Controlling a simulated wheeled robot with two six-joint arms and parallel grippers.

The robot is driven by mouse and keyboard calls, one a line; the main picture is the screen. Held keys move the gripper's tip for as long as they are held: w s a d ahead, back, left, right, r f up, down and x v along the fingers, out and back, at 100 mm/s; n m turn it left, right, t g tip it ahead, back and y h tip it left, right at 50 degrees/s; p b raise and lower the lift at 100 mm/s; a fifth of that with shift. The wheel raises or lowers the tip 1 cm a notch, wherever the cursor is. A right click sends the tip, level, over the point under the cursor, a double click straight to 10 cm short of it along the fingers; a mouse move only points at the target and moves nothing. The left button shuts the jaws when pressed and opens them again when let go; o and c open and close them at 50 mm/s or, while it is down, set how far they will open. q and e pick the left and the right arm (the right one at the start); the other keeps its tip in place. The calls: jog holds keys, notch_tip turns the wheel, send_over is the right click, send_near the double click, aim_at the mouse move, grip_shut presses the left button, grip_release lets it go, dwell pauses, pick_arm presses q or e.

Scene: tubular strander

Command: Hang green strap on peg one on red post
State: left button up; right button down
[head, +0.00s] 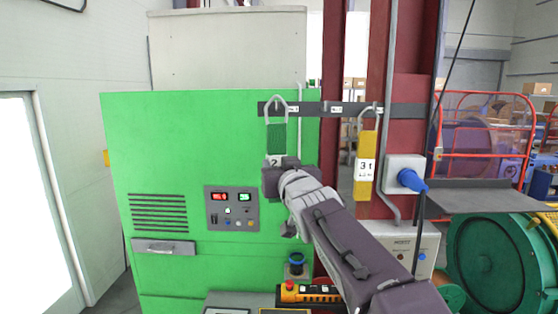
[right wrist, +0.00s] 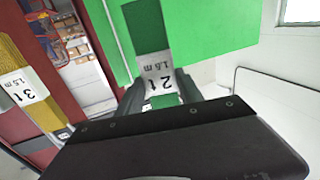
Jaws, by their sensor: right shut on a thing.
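The green strap (head: 277,138) is upright, with a metal ring (head: 277,106) at its top and a white "2 t" label at its lower end. The ring overlaps the left end of the dark peg rail (head: 313,108); I cannot tell whether it sits on a peg. My right gripper (head: 281,172) is shut on the strap's lower, labelled end. In the right wrist view the fingers close around the "2 t 1.5 m" label (right wrist: 158,72). The red post (head: 409,90) stands behind the rail's right part. My left gripper is not in view.
A yellow strap (head: 365,150) labelled "3 t" hangs on the rail to the right. A green cabinet (head: 160,140) stands behind at left. A socket box with blue plug (head: 405,175) and a grey shelf (head: 480,197) are at right.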

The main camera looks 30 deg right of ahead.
jog(key=w+d+f+p, duration=0.2)
jog(key=w+d, duration=0.2)
jog(key=w, duration=0.2)
jog(key=shift+w+f, duration=0.15)
jog(key=shift+w, duration=0.25)
dwell(0.4)
jog(key=shift+p, duration=0.3)
jog(key=c, duration=0.7)
grip_release()
jog(key=shift+s+f, duration=0.1)
